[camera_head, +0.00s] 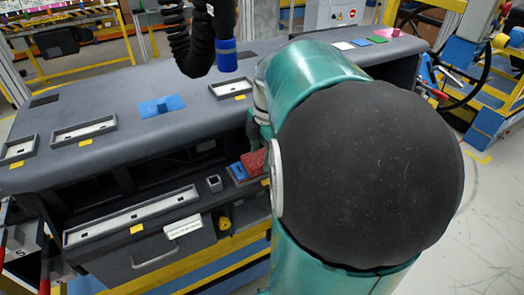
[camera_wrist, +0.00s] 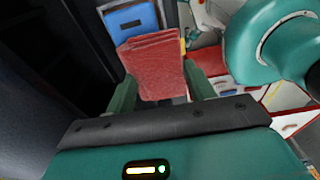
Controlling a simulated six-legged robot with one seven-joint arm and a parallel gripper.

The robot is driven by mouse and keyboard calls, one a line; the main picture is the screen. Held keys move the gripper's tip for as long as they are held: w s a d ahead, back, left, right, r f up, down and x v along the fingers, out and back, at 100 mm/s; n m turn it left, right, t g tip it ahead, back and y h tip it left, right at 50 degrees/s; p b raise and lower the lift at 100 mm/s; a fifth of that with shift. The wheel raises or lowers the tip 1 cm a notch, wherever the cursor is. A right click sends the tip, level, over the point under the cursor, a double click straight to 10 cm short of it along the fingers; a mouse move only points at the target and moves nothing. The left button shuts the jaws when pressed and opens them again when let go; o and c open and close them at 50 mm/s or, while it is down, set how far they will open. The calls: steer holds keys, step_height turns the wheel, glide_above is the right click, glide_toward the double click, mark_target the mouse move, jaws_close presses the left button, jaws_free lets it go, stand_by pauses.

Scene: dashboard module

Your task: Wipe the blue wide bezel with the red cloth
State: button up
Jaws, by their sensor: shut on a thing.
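My gripper (camera_wrist: 160,92) is shut on a red cloth (camera_wrist: 154,60), which sticks out between its two fingers. In the wrist view a blue panel in a dark frame, seemingly the blue wide bezel (camera_wrist: 131,20), lies just beyond the cloth. The cloth's far edge overlaps the bezel's near side; I cannot tell whether they touch. In the head view the red cloth (camera_head: 253,161) is at the bezel's right side, and the bezel (camera_head: 238,170) sits on the dashboard's lower front ledge. My arm hides most of the gripper there.
The grey dashboard (camera_head: 110,100) has an open dark recess above the ledge. Another blue piece (camera_head: 162,106) lies on its top. A dark hose with a blue ring (camera_head: 226,55) hangs above. White, blue, green and pink pieces lie at the back right.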

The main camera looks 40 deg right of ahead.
steer(key=shift+f, duration=0.45)
steer(key=shift+w+d+r, duration=0.1)
steer(key=shift+w+d, duration=0.1)
steer(key=shift+w, duration=0.55)
steer(key=shift+w+d, duration=0.2)
steer(key=shift+w, duration=0.5)
steer(key=shift+w+r, duration=0.15)
steer(key=shift+w, duration=0.2)
steer(key=shift+s, duration=0.1)
